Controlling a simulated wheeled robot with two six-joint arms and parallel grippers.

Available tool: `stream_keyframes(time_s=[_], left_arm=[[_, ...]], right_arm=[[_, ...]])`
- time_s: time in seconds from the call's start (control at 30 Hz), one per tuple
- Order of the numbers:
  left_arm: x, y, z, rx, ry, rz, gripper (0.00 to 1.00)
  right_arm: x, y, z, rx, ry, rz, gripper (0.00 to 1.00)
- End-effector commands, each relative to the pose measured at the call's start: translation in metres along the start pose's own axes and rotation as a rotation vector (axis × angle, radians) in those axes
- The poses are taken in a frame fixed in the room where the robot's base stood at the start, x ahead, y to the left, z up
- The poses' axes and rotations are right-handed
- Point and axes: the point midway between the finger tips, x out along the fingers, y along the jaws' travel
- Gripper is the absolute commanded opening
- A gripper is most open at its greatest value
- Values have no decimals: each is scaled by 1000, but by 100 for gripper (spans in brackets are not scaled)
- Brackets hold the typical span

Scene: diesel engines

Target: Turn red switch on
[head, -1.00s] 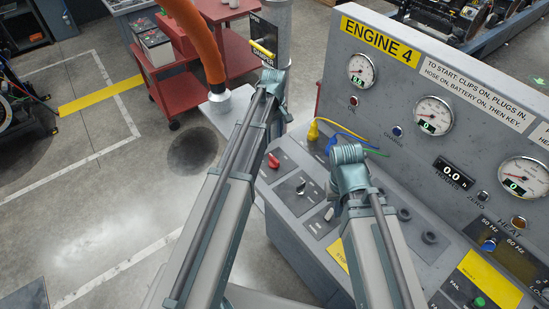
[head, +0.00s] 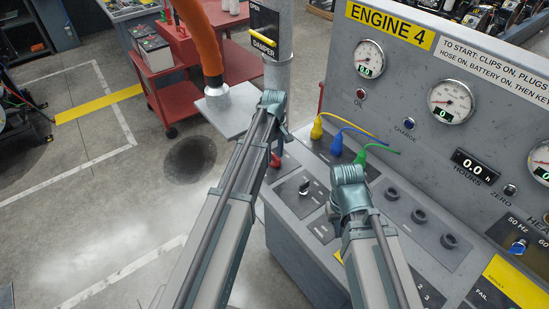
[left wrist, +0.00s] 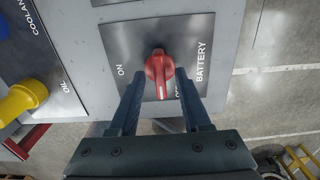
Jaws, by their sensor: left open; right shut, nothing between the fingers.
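The red switch (left wrist: 159,68) is a rotary knob on a grey plate marked ON at left and BATTERY at right. Its white mark points down in the left wrist view, toward a label that my finger partly hides. In the head view only a sliver of the red switch (head: 275,160) shows beside my left arm. My left gripper (left wrist: 160,84) is open, with one finger on each side of the knob; I cannot tell whether they touch it.
The console (head: 300,205) carries a silver switch (head: 304,187) and yellow, blue and green plugs (head: 338,145). The gauge panel (head: 400,75) rises behind it. A post with a DAMPER handle (head: 265,45) and an orange hose (head: 205,45) stand beyond. Open floor lies at left.

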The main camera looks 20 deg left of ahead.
Motion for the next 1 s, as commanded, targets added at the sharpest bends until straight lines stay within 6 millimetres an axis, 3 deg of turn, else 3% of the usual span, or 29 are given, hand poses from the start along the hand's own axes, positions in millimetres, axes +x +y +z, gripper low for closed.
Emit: stream_keyframes(time_s=[0.2,0.47,1.0], left_arm=[[-1,0,0,0,0,0,48],[-1,0,0,0,0,0,1],[0,0,0,57,0,0,0]], right_arm=[[-1,0,0,0,0,0,0],[-1,0,0,0,0,0,0],[0,0,0,0,0,0,0]])
